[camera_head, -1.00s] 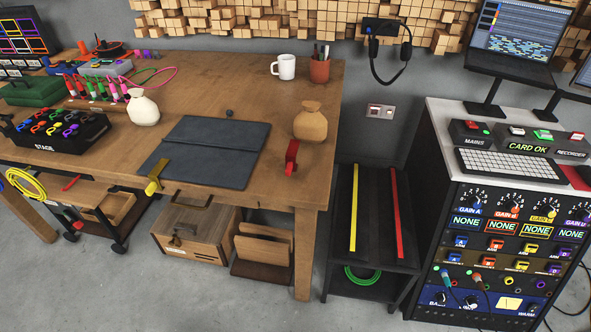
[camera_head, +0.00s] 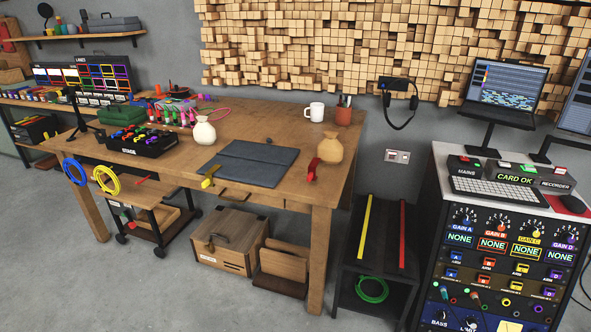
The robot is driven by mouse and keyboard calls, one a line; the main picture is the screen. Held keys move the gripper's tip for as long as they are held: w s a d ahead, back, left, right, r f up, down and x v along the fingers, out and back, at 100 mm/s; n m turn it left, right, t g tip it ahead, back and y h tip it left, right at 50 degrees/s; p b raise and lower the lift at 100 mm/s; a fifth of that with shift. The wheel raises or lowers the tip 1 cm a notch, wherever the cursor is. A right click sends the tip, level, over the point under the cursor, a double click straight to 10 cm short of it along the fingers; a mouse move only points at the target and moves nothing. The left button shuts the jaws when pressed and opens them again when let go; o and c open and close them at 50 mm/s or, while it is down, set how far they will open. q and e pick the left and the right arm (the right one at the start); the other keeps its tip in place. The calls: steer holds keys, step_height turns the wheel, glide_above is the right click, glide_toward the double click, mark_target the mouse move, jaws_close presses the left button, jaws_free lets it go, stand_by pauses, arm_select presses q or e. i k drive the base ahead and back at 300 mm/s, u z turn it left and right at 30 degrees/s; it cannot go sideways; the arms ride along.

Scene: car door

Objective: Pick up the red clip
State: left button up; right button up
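A red clip (camera_head: 313,170) is at the front edge of the wooden table, near its right corner, just in front of a tan vase. It looks upright and clamped on the edge, though its lower part is too small to make out. A yellow clip (camera_head: 209,178) sits on the same front edge further left. A black box marked STAGE (camera_head: 150,147) on the table holds several coloured clip-like pieces, some red. Neither of my grippers is in view.
The wooden table (camera_head: 240,122) carries a dark mat (camera_head: 258,164), a cream vase (camera_head: 203,131), the tan vase (camera_head: 330,148), a white mug (camera_head: 315,112) and a pen cup (camera_head: 344,115). A black rack (camera_head: 378,240) stands right of it. Grey floor (camera_head: 110,290) in front is clear.

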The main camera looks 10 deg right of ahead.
mark_target(312, 176)
steer(key=u, duration=0.75)
steer(key=i, duration=1.8)
steer(key=z, duration=0.75)
